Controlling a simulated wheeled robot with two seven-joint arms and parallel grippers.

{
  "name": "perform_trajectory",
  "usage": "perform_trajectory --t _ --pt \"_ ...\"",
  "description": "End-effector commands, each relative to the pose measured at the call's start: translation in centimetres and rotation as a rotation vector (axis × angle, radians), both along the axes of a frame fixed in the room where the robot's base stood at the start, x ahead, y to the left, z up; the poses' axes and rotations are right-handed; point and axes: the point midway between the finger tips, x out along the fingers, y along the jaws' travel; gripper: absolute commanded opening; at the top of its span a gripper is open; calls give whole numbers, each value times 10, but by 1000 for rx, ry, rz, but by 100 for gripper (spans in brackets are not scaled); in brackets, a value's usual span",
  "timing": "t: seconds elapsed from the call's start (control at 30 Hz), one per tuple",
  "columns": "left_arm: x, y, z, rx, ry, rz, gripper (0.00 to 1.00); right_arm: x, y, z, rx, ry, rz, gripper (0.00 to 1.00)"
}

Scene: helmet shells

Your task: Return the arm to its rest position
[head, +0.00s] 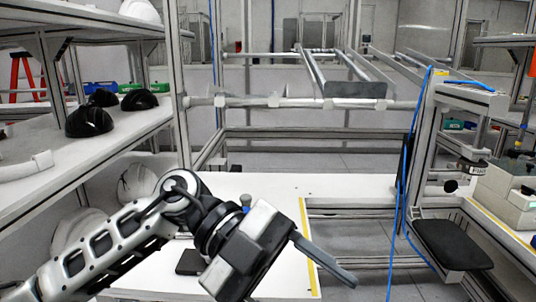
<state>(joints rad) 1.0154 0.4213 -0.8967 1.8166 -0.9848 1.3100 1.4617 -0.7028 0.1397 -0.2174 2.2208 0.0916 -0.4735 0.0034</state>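My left arm (120,238) comes in from the lower left and is raised over the white table. Its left gripper (345,275) points to the lower right, over the table's yellow-edged right end. One long grey finger shows clearly; a second finger cannot be made out, so its opening is unclear. I see nothing held at the visible finger. My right arm and gripper are not in view.
Black helmet shells (90,121) sit on the left shelf (30,180), white ones (137,184) on the level below. The white table (270,186) lies under my arm. A metal frame with a blue cable (403,190) stands at right, beside a black seat-like pad (452,244).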

Motion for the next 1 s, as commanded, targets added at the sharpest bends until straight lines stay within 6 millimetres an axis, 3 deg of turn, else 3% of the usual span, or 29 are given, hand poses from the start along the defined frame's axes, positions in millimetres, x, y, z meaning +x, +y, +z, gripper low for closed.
perform_trajectory --t 0.07,0.2,0.27,0.37,0.47,0.5,0.6,0.7,0.8,0.9,1.0 --pt "-7 -14 21 -278 130 52 62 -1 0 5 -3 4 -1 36" --pt "17 -10 49 -688 325 304 62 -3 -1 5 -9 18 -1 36" --pt "36 0 50 -817 405 465 62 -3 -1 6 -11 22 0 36" --pt "72 28 30 -949 530 784 62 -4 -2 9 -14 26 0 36" --pt "99 63 -17 -963 649 1139 62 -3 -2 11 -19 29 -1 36" --pt "105 78 -42 -936 693 1282 62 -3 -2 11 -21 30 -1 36" --pt "102 112 -112 -790 790 1600 62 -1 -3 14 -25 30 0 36" --pt "78 140 -177 -584 871 1836 62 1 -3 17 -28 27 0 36" --pt "45 159 -227 -370 935 1987 62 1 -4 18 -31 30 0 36" --pt "13 172 -261 -198 980 2067 62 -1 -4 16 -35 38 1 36" --pt "-9 178 -279 -88 1009 2103 62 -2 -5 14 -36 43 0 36"
